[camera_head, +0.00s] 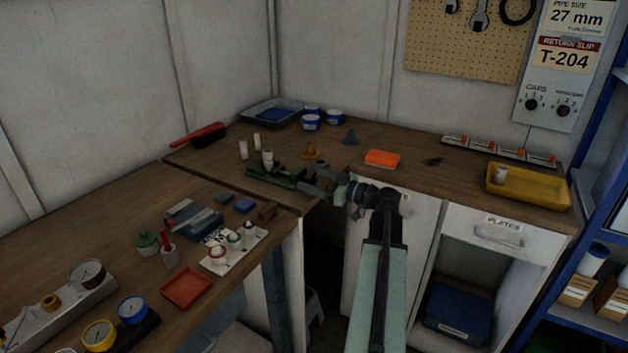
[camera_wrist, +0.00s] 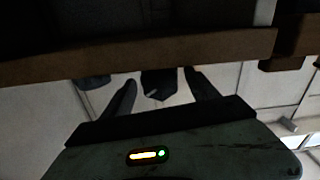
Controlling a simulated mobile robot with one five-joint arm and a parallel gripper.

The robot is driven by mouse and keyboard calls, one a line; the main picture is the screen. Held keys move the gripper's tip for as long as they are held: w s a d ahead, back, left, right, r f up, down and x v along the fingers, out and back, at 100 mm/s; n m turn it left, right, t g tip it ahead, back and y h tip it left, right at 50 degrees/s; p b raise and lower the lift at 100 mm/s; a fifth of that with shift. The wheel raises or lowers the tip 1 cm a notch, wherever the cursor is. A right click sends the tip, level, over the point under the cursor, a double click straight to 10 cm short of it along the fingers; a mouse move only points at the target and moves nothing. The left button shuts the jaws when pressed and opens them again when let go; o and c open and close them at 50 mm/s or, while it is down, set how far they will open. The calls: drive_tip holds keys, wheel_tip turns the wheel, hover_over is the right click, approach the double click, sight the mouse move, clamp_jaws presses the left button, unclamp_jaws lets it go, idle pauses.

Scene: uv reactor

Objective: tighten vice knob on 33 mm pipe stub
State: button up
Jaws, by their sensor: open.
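The green vice (camera_head: 275,177) sits near the front edge of the corner bench. A pale pipe stub (camera_head: 267,158) stands upright at it; whether the jaws touch the stub is too small to tell. My gripper (camera_head: 316,187) is at the vice's right end, just off the bench edge. In the wrist view my gripper (camera_wrist: 162,90) has its two dark fingers apart. A dark shape (camera_wrist: 160,82) shows between them, perhaps the vice knob; I cannot tell whether the fingers touch it. The brown bench edge (camera_wrist: 150,55) crosses above them.
Two pale stubs (camera_head: 243,149) stand behind the vice. An orange block (camera_head: 382,158) and a yellow tray (camera_head: 527,186) lie to the right on the bench (camera_head: 410,155). A red tray (camera_head: 186,287) and gauges (camera_head: 131,309) sit on the left bench. A sign (camera_head: 576,18) reads 27 mm.

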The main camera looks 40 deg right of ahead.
drive_tip(key=c, duration=1.4)
drive_tip(key=shift+m, duration=0.3)
drive_tip(key=m, duration=0.3)
drive_tip(key=shift+m, duration=0.4)
drive_tip(key=m, duration=0.3)
drive_tip(key=shift+m, duration=0.3)
drive_tip(key=shift+o, duration=0.2)
drive_tip(key=shift+m, duration=0.7)
